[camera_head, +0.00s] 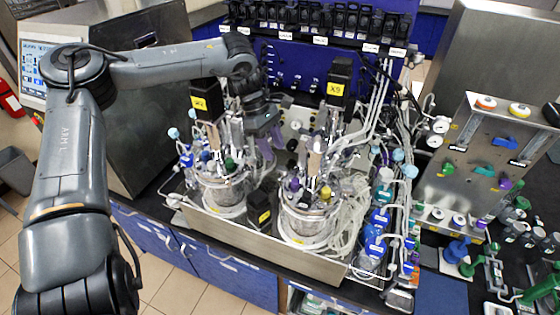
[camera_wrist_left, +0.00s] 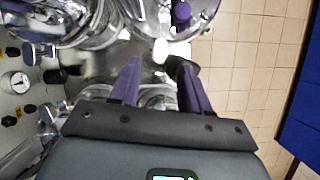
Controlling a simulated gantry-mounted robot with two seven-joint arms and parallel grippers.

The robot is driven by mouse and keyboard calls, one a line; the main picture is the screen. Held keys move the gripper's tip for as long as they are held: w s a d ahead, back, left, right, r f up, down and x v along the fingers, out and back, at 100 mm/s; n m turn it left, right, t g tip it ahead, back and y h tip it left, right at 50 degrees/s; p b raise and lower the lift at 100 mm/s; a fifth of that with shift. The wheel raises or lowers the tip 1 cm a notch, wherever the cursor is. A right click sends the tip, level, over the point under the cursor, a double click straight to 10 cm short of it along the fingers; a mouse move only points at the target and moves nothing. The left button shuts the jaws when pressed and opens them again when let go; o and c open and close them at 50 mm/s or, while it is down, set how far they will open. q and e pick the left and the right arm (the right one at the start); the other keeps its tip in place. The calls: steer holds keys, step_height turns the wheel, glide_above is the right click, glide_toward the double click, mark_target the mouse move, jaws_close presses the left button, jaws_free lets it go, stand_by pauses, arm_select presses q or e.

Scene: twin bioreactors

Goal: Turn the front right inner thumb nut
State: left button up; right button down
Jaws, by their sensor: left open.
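Two glass bioreactor vessels with crowded metal tops stand in a steel tray (camera_head: 255,240) in the head view: a left vessel (camera_head: 222,192) and a right vessel (camera_head: 305,224). My left gripper (camera_head: 270,146) hangs between and behind their tops, partly hidden by fittings. In the left wrist view its two purple fingers (camera_wrist_left: 160,78) are apart, with nothing seen between them. A round metal vessel top (camera_wrist_left: 150,12) lies beyond the fingertips, with a purple knob (camera_wrist_left: 182,11) on it. I cannot tell which fitting is the front right inner thumb nut. My right gripper is not in view.
A black box labelled X9 (camera_head: 339,80) stands above the right vessel. Clear tubing (camera_head: 345,215) and blue-capped bottles (camera_head: 376,222) crowd its right side. A steel panel with coloured valves (camera_head: 478,165) stands further right. A small black box (camera_head: 260,208) sits between the vessels.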

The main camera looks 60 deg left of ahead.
mark_target(281, 168)
arm_select(q)
steer(key=shift+p+x, duration=0.3)
steer(key=shift+x, duration=2.75)
jaws_close()
